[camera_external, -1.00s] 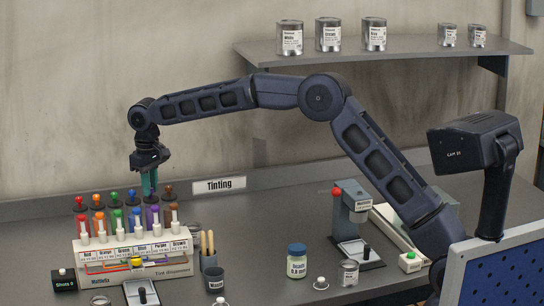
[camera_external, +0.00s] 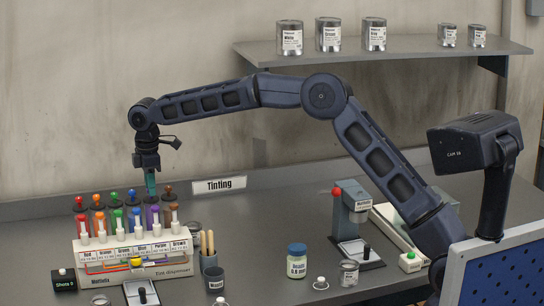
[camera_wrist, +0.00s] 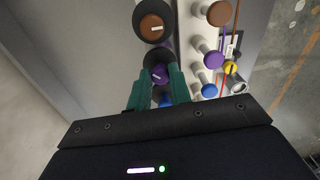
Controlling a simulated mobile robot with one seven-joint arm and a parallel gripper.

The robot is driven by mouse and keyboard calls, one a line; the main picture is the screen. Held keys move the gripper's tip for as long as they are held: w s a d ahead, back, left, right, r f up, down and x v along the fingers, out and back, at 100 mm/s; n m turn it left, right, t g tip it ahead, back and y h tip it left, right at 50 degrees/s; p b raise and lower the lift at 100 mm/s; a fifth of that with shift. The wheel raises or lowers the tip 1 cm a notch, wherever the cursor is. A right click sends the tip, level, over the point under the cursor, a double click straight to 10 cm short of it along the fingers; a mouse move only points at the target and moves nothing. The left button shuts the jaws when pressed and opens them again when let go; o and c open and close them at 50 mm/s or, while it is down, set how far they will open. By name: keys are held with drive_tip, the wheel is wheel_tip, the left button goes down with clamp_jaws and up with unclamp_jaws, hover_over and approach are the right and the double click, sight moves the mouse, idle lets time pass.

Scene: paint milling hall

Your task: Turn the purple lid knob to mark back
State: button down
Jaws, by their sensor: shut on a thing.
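The dispenser (camera_external: 150,262) stands at the left of the bench with a row of coloured canisters behind its plungers. The purple lid knob (camera_wrist: 158,73) shows in the wrist view between my teal fingers, with a pale line on its top that lies at a slant. My gripper (camera_wrist: 159,77) points down and is shut on this knob. In the outside view my gripper (camera_external: 151,187) is over the purple canister (camera_external: 152,214), and its fingers hide the knob there. The lid's position marks cannot be read.
The brown lid knob (camera_wrist: 152,27) is close beside the purple one; a blue lid is partly hidden by my fingers. The purple plunger (camera_wrist: 214,58) and a yellow knob (camera_wrist: 230,67) are on the front side. The wall runs close behind.

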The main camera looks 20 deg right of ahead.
drive_tip(key=n, duration=0.3)
drive_tip(key=shift+r+n, duration=0.1)
drive_tip(key=shift+n, duration=0.2)
drive_tip(key=shift+w+n, duration=0.1)
drive_tip(key=shift+n, duration=1.9)
drive_tip(key=c, duration=1.3)
unclamp_jaws()
wheel_tip(320, 180, up, 11)
drive_tip(key=shift+f, duration=0.15)
